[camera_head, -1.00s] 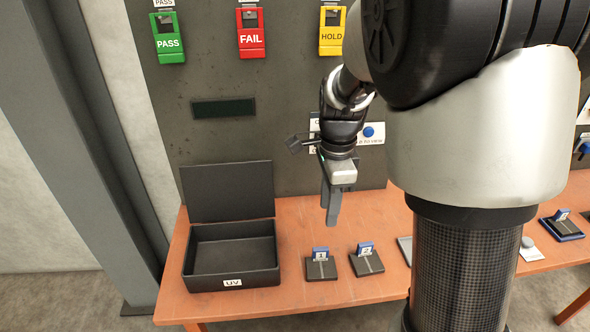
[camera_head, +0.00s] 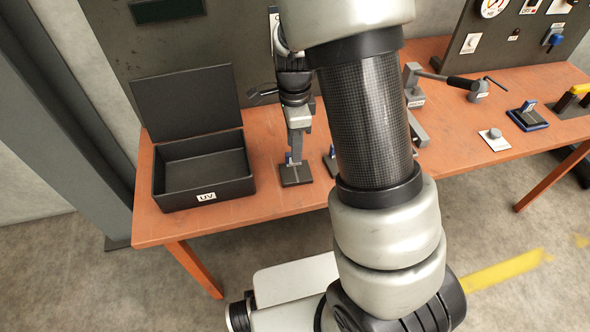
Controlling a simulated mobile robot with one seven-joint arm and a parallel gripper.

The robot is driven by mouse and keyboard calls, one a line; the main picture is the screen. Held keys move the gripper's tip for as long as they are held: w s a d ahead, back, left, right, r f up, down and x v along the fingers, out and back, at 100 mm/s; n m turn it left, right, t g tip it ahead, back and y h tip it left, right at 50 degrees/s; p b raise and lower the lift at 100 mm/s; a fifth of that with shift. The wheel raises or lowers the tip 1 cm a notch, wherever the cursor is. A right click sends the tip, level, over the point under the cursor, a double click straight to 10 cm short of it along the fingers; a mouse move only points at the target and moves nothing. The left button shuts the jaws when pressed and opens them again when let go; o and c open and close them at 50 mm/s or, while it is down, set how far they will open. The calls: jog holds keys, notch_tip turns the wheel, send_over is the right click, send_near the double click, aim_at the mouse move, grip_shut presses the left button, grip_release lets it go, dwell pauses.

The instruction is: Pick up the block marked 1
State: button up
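The block marked 1 (camera_head: 288,158) is small and blue-edged, standing on a dark square base (camera_head: 296,177) just right of the UV box. My gripper (camera_head: 296,156) points down at this block, with its fingers right at it and hiding most of it. The number cannot be read now; it was legible in the earlier frame. I cannot tell whether the fingers are closed on the block or only beside it.
An open black UV box (camera_head: 205,180) with its lid up stands to the left. The second block (camera_head: 332,152) on its dark base is partly hidden behind my arm. Another blue-edged block (camera_head: 527,107) on a base, and a lever fixture (camera_head: 445,78), are farther right on the orange table (camera_head: 260,205).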

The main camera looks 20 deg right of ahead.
aim_at(296, 168)
jog(key=f, duration=0.3)
jog(key=f+b, duration=0.1)
jog(key=shift+w+f, duration=0.25)
jog(key=shift+f, duration=0.05)
grip_shut()
